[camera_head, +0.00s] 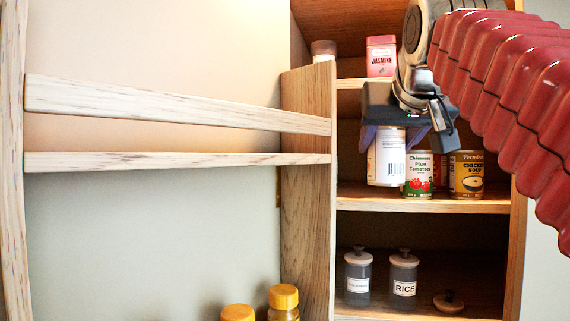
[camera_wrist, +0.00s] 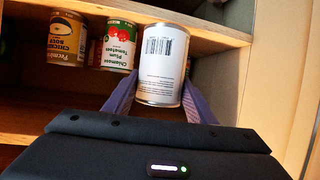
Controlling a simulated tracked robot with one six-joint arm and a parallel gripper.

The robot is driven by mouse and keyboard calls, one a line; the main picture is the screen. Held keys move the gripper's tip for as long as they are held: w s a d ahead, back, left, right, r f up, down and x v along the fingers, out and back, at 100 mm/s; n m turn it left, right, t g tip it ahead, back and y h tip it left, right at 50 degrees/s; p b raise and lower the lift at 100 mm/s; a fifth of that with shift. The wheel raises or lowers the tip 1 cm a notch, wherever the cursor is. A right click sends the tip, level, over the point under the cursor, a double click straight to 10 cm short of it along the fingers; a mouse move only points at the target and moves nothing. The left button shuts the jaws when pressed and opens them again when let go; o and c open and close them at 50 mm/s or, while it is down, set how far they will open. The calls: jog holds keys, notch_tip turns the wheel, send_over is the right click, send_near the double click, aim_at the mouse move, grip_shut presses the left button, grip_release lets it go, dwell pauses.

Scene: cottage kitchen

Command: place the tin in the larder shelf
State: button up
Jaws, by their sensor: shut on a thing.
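A white-labelled tin (camera_head: 386,160) with a barcode is held between the purple fingers of my gripper (camera_head: 393,138). In the wrist view the tin (camera_wrist: 164,68) sits between both fingers (camera_wrist: 160,100), which are shut on it. The larder shelf (camera_head: 470,203) is an open wooden cupboard with several levels. The held tin is at the middle level, left of a plum tomato tin (camera_head: 418,178). It overlaps the front of that level in the head view. I cannot tell whether its base touches the board.
A chicken soup tin (camera_head: 466,175) stands at the right of the middle level. A jasmine tin (camera_head: 381,57) stands above. A rice jar (camera_head: 403,275) and another lidded jar (camera_head: 357,278) stand below. The open door with wooden rails (camera_head: 180,108) is at left.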

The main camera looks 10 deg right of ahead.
jog(key=w+d, duration=0.3)
jog(key=w, duration=0.9)
jog(key=shift+w, duration=0.1)
jog(key=shift+w+f, duration=0.15)
jog(key=shift+f, duration=1.55)
jog(key=o, duration=1.2)
jog(key=shift+f, duration=0.15)
